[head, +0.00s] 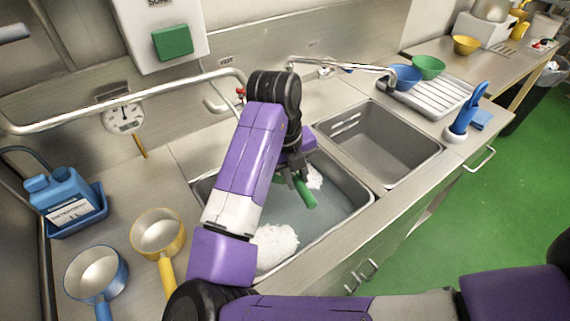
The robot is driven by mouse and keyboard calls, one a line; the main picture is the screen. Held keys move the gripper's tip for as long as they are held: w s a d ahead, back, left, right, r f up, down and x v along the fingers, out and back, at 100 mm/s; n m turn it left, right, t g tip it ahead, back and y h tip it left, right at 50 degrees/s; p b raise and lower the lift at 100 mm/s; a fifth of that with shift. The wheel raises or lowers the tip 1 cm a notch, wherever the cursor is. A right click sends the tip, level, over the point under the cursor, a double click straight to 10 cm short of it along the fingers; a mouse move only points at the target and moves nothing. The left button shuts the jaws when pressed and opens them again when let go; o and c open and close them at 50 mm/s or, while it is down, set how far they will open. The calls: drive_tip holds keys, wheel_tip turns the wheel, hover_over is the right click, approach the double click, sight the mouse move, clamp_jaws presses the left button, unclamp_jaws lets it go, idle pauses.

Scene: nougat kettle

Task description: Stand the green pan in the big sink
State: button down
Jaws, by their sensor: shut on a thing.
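The big sink (345,222) is the left basin, with grey water and white foam (273,246) in it. My gripper (298,178) is over this basin, near its back right part. It is shut on the green pan (307,196), of which only a short green piece, seemingly the handle, shows below the fingers. The rest of the pan is hidden by my arm, so I cannot tell whether it touches the water or the sink floor.
A smaller empty basin (390,146) lies to the right, with a tap (345,67) behind. A yellow pan (158,232), a blue pan (97,272) and a blue jug (66,196) stand on the left counter. Bowls (428,66) sit on the right drainboard.

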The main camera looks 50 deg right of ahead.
drive_tip(key=shift+w+f+b, duration=0.1)
drive_tip(key=shift+f+b, duration=6.15)
drive_tip(key=shift+f, duration=3.2)
drive_tip(key=shift+f+b, duration=0.4)
drive_tip(key=c, duration=1.1)
unclamp_jaws()
drive_tip(key=shift+c, duration=0.2)
drive_tip(key=shift+r, duration=0.15)
wheel_tip(320, 180, up, 8)
drive_tip(key=a, duration=0.1)
drive_tip(key=shift+w+a+f, duration=0.2)
drive_tip(key=shift+w+f, duration=0.05)
drive_tip(key=shift+w, duration=0.05)
